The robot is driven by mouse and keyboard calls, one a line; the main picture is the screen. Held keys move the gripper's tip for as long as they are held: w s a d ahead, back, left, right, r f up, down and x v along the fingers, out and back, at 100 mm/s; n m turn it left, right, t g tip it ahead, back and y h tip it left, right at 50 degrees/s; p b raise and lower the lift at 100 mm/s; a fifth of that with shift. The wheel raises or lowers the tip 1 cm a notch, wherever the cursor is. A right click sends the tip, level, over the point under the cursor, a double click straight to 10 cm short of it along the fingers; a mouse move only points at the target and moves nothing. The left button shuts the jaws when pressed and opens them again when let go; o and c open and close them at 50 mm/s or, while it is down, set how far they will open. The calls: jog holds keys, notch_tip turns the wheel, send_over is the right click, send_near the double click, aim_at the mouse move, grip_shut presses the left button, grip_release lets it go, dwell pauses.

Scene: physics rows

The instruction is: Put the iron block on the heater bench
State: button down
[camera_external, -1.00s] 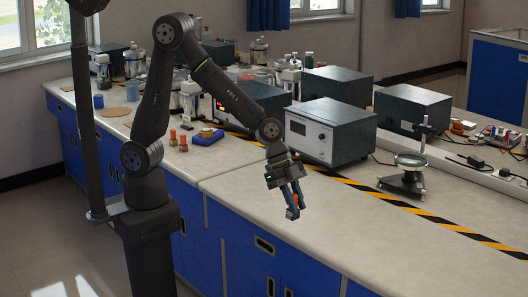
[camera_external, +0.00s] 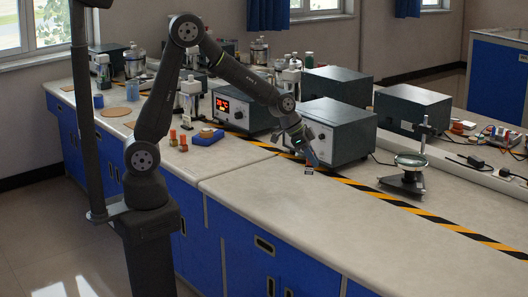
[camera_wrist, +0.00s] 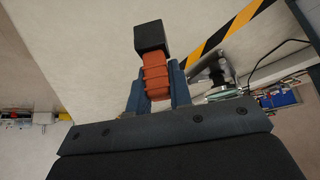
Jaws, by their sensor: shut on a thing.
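My gripper (camera_wrist: 158,88) is shut on the ribbed orange grip of a dark block, taken as the iron block (camera_wrist: 151,38), in the wrist view. The block's dark end sticks out beyond the fingertips. A dark box with a lit red display (camera_external: 236,106) stands further left. No label shows which thing is the heater bench.
A black-and-yellow stripe (camera_external: 392,199) runs along the bench near my gripper. A stand with a round glass plate (camera_external: 410,161) is to the right. The front worktop (camera_external: 300,218) is clear.

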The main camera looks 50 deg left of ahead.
jog(key=w+a+n+t+y, duration=0.1)
jog(key=w+a+n, duration=0.3)
jog(key=a, duration=0.8)
jog(key=w+a+n+t+y, duration=0.1)
jog(key=w+a+n+y, duration=0.1)
jog(key=w+a, duration=0.7)
jog(key=s+a+n+y, duration=0.2)
jog(key=a+n, duration=0.3)
jog(key=a, duration=1.8)
jog(key=s+a+n+g+y, duration=0.15)
jog(key=s+a+n, duration=0.4)
jog(key=a, duration=1.05)
jog(key=s+a+n+y, duration=0.25)
jog(key=s+a, duration=0.55)
jog(key=a, duration=0.8)
jog(key=s+a+f, duration=0.1)
jog(key=a+f, duration=0.1)
jog(key=a, duration=0.1)
jog(key=s+a+f, duration=0.2)
jog(key=a, duration=0.2)
jog(key=s+a+f, duration=0.2)
jog(key=a, duration=0.1)
jog(key=shift+a+f, duration=0.35)
jog(key=shift+f, duration=1.95)
jog(key=shift+f, duration=0.1)
